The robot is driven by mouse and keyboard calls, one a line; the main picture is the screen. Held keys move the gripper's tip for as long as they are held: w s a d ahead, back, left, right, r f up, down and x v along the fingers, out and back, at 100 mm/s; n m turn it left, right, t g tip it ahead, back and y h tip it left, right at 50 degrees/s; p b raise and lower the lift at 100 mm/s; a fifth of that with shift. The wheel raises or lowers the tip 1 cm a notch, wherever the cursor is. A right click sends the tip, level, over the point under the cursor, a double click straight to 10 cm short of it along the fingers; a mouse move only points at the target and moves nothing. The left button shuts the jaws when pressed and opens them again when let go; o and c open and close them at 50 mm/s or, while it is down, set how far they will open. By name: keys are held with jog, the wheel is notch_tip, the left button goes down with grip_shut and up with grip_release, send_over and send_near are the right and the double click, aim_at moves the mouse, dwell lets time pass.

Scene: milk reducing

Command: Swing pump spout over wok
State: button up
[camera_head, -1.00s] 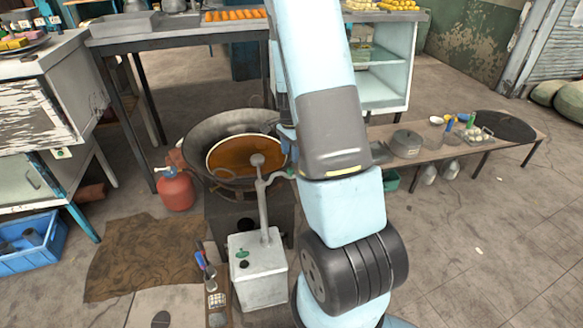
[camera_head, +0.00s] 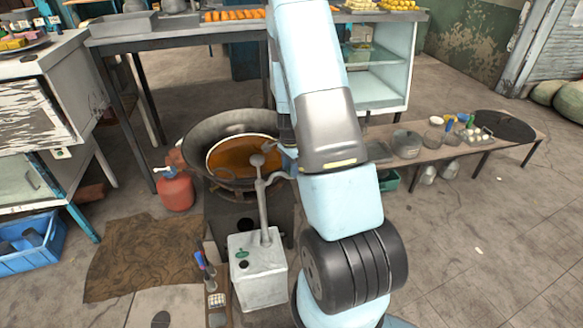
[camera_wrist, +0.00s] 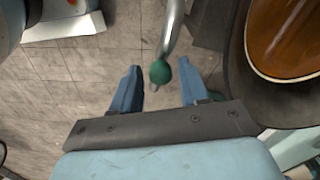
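The pump (camera_head: 259,270) is a light grey box with an upright metal column and a round head (camera_head: 257,161), which overlaps the near part of the wok in the head view. A curved metal arm (camera_head: 277,175) leaves the column to the right; in the wrist view this tube (camera_wrist: 173,30) ends in a green knob (camera_wrist: 161,71). The wok (camera_head: 205,130) is dark and holds orange-brown liquid; it also shows in the wrist view (camera_wrist: 236,90). My gripper (camera_wrist: 160,74) is open, its two blue fingers on either side of the knob with gaps. In the head view my arm mostly hides it.
A red canister (camera_head: 175,192) stands left of the wok. A low bench (camera_head: 465,148) with a pot (camera_head: 406,144) and small items is to the right. A brown cloth (camera_head: 140,255) and a blue crate (camera_head: 30,255) lie left.

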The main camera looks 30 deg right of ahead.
grip_shut()
